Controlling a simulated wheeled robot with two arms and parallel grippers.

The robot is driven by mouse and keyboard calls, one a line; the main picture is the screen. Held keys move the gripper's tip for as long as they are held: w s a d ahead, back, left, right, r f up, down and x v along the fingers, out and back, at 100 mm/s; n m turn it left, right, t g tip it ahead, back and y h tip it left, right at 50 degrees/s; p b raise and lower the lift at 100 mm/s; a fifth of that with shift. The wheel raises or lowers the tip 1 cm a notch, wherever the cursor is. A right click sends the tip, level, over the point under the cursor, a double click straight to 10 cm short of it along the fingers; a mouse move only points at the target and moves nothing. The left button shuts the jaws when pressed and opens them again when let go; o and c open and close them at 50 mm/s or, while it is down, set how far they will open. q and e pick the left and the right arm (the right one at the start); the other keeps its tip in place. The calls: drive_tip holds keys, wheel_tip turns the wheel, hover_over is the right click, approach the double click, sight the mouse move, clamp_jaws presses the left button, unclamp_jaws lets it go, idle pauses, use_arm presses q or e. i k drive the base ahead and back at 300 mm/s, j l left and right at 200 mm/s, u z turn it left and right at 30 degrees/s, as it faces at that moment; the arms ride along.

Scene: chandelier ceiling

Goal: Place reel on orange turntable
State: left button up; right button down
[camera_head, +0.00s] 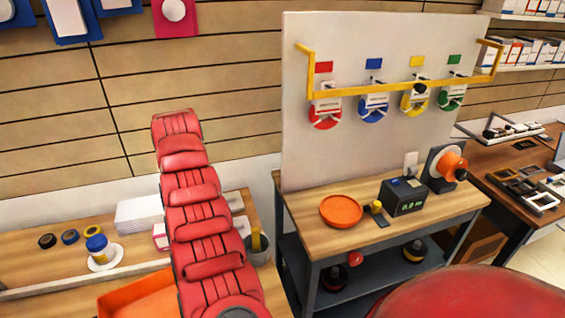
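The orange turntable (341,211) is a shallow round orange dish on the wooden top of the right workbench; nothing shows on it. Reels in red (325,117), blue (373,110), yellow (414,104) and green (452,98) hang in a row on the white panel behind it, partly covered by white pieces and a yellow bar. A blue-and-yellow spool (97,243) stands on a white round base at the left. I cannot tell which one the task's reel is. A red segmented arm of mine rises left of centre. Neither gripper shows.
A black device with a display (403,196) and an orange-flanged machine (449,166) stand right of the turntable. The yellow bar (400,89) juts from the panel (385,150). An orange bin (135,297) and grey cup (257,247) flank my arm. The right bench's front left is clear.

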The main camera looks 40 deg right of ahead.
sight(340, 210)
drive_tip(key=k+l+z, duration=0.15)
drive_tip(key=l+z, duration=0.5)
drive_tip(key=z, duration=0.15)
drive_tip(key=k, duration=0.05)
